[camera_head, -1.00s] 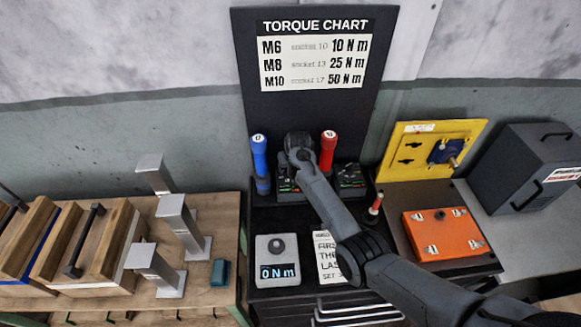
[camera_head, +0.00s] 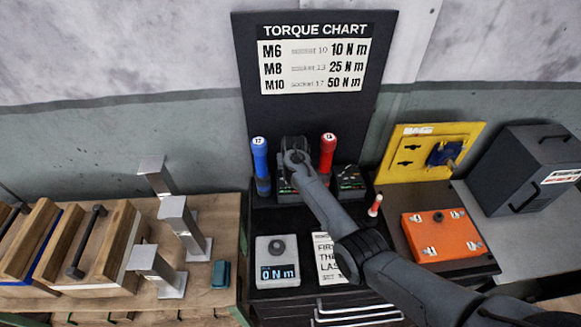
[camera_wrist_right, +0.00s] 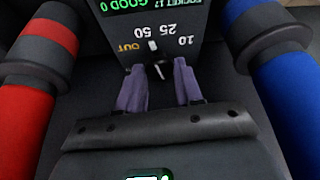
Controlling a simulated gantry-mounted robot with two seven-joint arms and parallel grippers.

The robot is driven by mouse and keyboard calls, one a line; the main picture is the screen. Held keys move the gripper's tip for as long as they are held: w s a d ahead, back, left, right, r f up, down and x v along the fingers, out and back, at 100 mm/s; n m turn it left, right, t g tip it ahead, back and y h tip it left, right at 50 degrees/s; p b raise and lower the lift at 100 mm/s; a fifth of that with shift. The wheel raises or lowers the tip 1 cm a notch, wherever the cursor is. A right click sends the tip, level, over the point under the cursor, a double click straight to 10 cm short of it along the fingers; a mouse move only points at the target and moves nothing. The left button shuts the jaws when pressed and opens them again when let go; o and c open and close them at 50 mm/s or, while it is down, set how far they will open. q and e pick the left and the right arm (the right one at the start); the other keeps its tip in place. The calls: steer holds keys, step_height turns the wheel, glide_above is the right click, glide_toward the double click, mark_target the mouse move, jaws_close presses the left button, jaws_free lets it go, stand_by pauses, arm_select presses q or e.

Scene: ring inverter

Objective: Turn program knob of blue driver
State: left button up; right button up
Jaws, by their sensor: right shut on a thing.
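The blue driver (camera_head: 261,165) stands upright in its dark holder at the left, and its blue grip (camera_wrist_right: 288,100) shows at the right of the right wrist view. The program knob (camera_wrist_right: 158,70) is a small dark knob on a black panel (camera_wrist_right: 190,62) marked OUT, 50, 25 and 10, upside down in this view. A white mark shows just beyond the knob, between OUT and 25. My right gripper (camera_wrist_right: 160,88) is shut on the knob, a finger on each side. In the head view my wrist hides the fingers and knob. My left gripper is not in view.
The red driver (camera_head: 328,155) stands close to the right of my wrist, also at the left in the wrist view (camera_wrist_right: 35,75). A grey 0 N m display box (camera_head: 277,262) sits in front. An orange box (camera_head: 441,235) and yellow panel (camera_head: 405,165) are to the right.

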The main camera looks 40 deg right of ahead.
steer(key=shift+a+r+m+p, duration=0.15)
steer(key=shift+m+p, duration=0.15)
steer(key=shift+m, duration=0.5)
steer(key=shift+m+g+h, duration=0.3)
steer(key=shift+m+h, duration=0.2)
steer(key=shift+m, duration=0.3)
steer(key=shift+w+f+m+g+h+b, duration=0.15)
steer(key=shift+m+b, duration=0.2)
steer(key=shift+m, duration=0.25)
steer(key=shift+f+m+g+h+b, duration=0.15)
steer(key=shift+m+b, duration=0.15)
steer(key=shift+m, duration=0.3)
steer(key=shift+r+m, duration=0.15)
steer(key=shift+m, duration=0.25)
steer(key=shift+b, duration=0.3)
steer(key=o, duration=1)
steer(key=shift+o, duration=0.2)
